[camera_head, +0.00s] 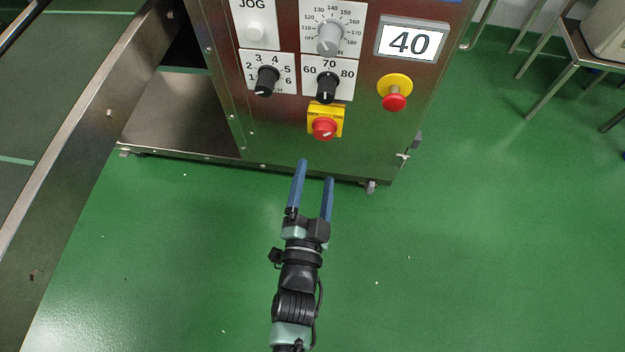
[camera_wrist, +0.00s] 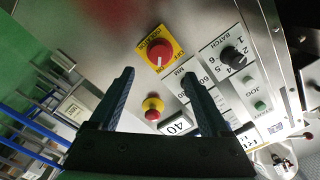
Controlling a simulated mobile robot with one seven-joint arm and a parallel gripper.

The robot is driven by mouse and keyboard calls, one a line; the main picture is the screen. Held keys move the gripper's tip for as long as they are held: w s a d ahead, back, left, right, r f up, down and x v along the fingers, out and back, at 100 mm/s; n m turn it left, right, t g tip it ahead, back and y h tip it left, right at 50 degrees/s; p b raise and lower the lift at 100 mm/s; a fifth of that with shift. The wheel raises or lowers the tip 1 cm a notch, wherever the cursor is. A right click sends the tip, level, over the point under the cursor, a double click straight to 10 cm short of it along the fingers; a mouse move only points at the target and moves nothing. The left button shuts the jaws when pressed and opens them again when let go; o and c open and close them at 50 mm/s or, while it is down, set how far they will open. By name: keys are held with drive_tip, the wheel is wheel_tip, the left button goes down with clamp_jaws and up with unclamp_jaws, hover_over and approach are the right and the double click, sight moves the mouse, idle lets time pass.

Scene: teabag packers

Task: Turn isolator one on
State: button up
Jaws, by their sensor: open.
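The isolator is a red rotary knob (camera_head: 323,129) on a yellow plate marked OFF and ON, low on the steel machine's front panel. It also shows in the wrist view (camera_wrist: 160,52), upper centre, with a small pale mark on the knob. I cannot tell for certain which label the mark points at. My gripper (camera_head: 316,171) has two blue fingers, spread apart and empty, below and in front of the knob in the head view. In the wrist view the fingers (camera_wrist: 158,74) frame the space just below the knob, apart from it.
A red emergency button (camera_head: 394,95) on a yellow disc sits right of the isolator. Black dials (camera_head: 327,87) (camera_head: 266,81) and a display reading 40 (camera_head: 410,42) are above. A steel conveyor frame (camera_head: 95,115) stands left.

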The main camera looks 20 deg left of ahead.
drive_tip(key=shift+p+v, duration=0.3)
drive_tip(key=shift+v, duration=1.25)
